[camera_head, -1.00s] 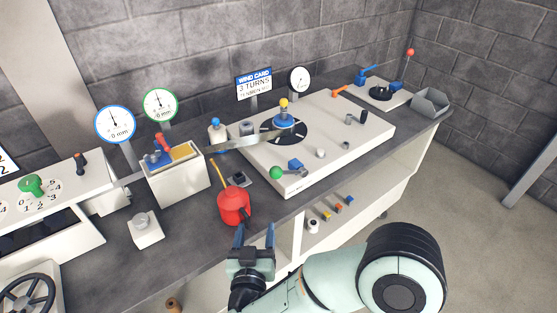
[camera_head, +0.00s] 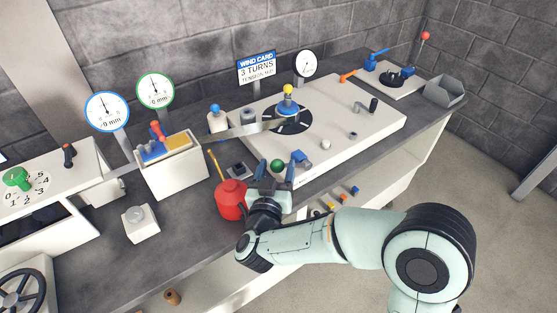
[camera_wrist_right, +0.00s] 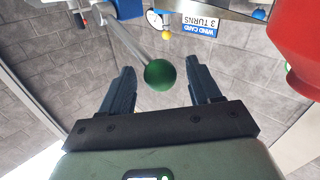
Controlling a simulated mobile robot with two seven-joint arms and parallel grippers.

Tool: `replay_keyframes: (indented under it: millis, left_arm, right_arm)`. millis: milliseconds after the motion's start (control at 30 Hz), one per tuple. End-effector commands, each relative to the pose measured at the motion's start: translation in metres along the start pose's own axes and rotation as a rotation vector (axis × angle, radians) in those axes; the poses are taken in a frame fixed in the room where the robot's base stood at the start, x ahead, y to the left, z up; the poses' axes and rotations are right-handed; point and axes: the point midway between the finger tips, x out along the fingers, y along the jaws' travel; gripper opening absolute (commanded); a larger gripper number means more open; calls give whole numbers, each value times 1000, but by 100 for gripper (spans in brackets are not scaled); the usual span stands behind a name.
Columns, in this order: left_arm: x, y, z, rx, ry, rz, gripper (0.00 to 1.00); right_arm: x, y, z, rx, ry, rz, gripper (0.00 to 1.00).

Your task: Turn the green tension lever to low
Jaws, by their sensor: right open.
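The green tension lever's ball knob (camera_head: 277,166) is at the front edge of the white winding plate (camera_head: 345,128). My right gripper (camera_head: 273,180) is at that edge, just in front of the knob. In the right wrist view the green knob (camera_wrist_right: 160,75) shows between the two dark fingers of the open right gripper (camera_wrist_right: 159,80), with gaps on both sides. The lever's arm runs back from the ball in that view. My left gripper is not in view.
A red oil can (camera_head: 230,200) stands close to the left of my right gripper; it also shows in the right wrist view (camera_wrist_right: 298,45). A blue block (camera_head: 299,158) is just right of the knob. A card (camera_head: 256,69) reads "WIND CARD 3 TURNS"; its last line is unclear.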

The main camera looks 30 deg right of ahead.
Motion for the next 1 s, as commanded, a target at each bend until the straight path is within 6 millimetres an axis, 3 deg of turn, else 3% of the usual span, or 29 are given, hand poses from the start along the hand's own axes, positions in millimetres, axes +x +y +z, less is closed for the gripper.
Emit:
replay_keyframes:
  millis: [200, 567, 600, 800, 1000]
  left_arm:
    - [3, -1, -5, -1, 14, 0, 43]
    - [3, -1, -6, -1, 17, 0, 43]
    - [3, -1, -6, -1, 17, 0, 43]
    - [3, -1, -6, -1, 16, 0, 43]
    - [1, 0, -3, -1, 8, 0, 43]
  right_arm:
    - [27, 0, 1, -1, -1, 0, 63]
    - [34, 0, 0, -2, 0, -2, 63]
    - [34, 0, 0, -1, 0, -1, 59]
    - [33, -1, 0, -1, -1, -3, 0]
    - [33, -1, -1, 6, -8, -6, 0]
